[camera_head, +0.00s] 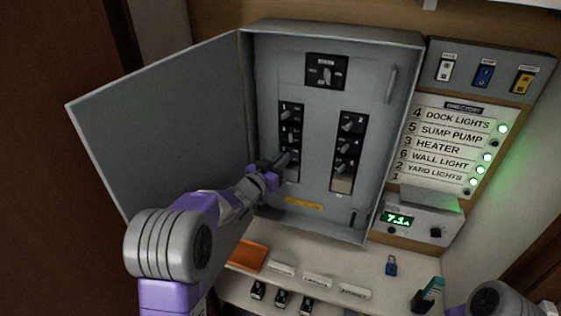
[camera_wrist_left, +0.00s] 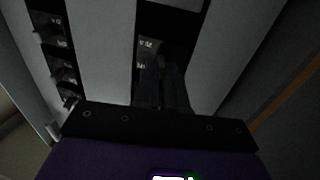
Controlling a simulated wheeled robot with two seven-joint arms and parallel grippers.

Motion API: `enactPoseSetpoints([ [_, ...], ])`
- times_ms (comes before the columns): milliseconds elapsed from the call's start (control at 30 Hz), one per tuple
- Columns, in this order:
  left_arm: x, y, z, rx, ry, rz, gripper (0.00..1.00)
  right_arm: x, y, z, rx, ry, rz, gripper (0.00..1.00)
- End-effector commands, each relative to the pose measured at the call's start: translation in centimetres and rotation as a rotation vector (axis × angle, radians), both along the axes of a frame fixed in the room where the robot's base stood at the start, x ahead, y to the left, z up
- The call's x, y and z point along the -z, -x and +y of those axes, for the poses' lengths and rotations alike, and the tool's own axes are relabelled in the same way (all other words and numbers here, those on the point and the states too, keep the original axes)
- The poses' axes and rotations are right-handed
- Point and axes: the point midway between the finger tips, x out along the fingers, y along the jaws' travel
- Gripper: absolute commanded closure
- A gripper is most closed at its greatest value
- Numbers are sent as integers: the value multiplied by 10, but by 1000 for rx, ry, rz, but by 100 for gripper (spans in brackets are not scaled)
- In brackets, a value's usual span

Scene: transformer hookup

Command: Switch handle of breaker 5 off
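The open grey breaker panel (camera_head: 322,209) holds a left column of breakers (camera_head: 290,112), with a 1 at its top, and a right column (camera_head: 351,124). Breaker 5 is at the bottom of the left column, largely hidden behind my left gripper. My left gripper (camera_head: 284,160) has its fingers close together, pointing into that spot. In the left wrist view the fingers (camera_wrist_left: 161,85) look shut and reach to a dark breaker slot (camera_wrist_left: 150,45). I cannot tell whether they touch the handle, or which way it points. My right gripper is not in view.
The panel door (camera_head: 165,125) stands open at the left. A directory (camera_head: 450,145) has several green lamps lit; the lamp beside "5 SUMP PUMP" (camera_head: 495,143) looks dark. A meter (camera_head: 398,219) reads about 7.1. An orange tray (camera_head: 245,256) and a blue padlock (camera_head: 391,266) lie below.

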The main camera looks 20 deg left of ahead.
Motion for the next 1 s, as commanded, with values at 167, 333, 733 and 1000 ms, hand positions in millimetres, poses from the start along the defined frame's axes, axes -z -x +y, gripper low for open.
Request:
enactPoseSetpoints([
  [167,1,0,0,0,0,1,64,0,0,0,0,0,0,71],
  [333,1,0,0,0,0,1,64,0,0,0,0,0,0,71],
  [733,0,0,-3,-22,-1,2,64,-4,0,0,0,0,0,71],
  [1000,-2,2,-11,-129,-4,4,64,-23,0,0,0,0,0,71],
])
